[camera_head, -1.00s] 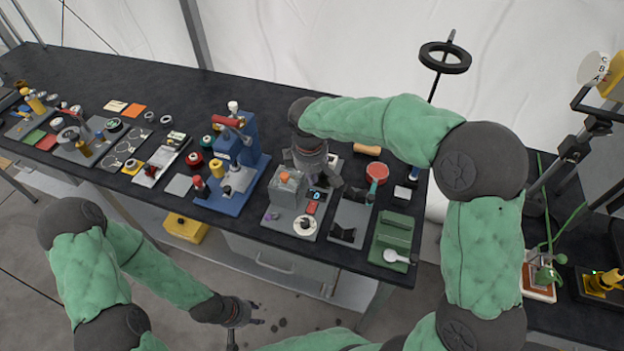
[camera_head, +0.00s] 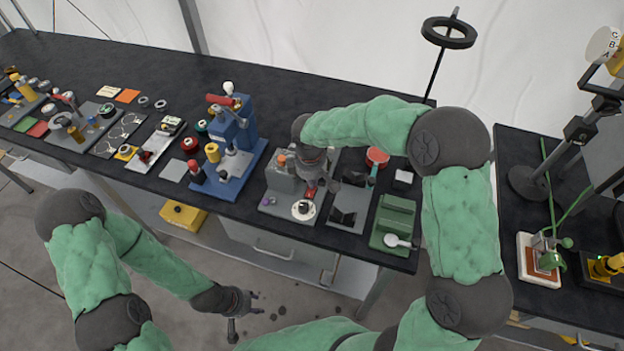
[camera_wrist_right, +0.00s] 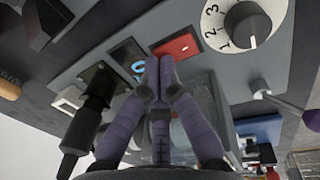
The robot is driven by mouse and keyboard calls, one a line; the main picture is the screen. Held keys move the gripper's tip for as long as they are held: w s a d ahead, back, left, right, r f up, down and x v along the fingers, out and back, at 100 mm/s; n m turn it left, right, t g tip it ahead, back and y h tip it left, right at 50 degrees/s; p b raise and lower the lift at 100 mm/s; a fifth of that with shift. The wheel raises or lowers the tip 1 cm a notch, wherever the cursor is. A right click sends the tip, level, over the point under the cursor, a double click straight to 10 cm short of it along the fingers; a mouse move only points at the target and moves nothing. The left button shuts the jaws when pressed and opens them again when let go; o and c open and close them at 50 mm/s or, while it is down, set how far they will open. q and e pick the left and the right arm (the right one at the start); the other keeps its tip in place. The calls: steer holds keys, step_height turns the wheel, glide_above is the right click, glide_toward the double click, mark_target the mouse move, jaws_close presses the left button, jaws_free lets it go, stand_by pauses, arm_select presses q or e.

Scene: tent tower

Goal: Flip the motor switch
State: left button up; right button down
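The grey machine (camera_head: 284,180) stands on the bench with a grey block and a white numbered dial (camera_head: 304,209). The dial is large at the top right of the right wrist view (camera_wrist_right: 243,22). Beside it are a red rocker switch (camera_wrist_right: 178,47) and a dark switch with a blue mark (camera_wrist_right: 128,58). I cannot tell which is the motor switch. My right gripper (camera_wrist_right: 159,62) has its fingertips together, empty, right at the red rocker's edge; contact is unclear. In the head view my right gripper (camera_head: 318,186) partly hides the panel. My left gripper (camera_head: 257,303) is open and empty, in front of the bench.
A black V-shaped stand (camera_head: 348,207) and a green tray with a white spoon-like tool (camera_head: 398,241) lie to the right. A blue press (camera_head: 234,150) stands left. A lever with a purple knob (camera_wrist_right: 285,106) juts out near the dial.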

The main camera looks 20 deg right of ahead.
steer(key=shift+w+f, duration=0.1)
steer(key=shift+f, duration=0.2)
steer(key=shift+s, duration=0.2)
steer(key=shift+s+a+r, duration=0.35)
steer(key=shift+s+a, duration=0.05)
steer(key=shift+s, duration=0.05)
stand_by(0.4)
steer(key=r+p, duration=0.2)
steer(key=r, duration=0.1)
steer(key=r+p, duration=0.2)
steer(key=shift+w+d, duration=0.2)
steer(key=shift+w, duration=0.1)
step_height(320, 180, up, 9)
steer(key=p, duration=0.1)
steer(key=shift+w+d+p, duration=0.3)
steer(key=shift+w+p, duration=0.1)
steer(key=shift+w, duration=0.05)
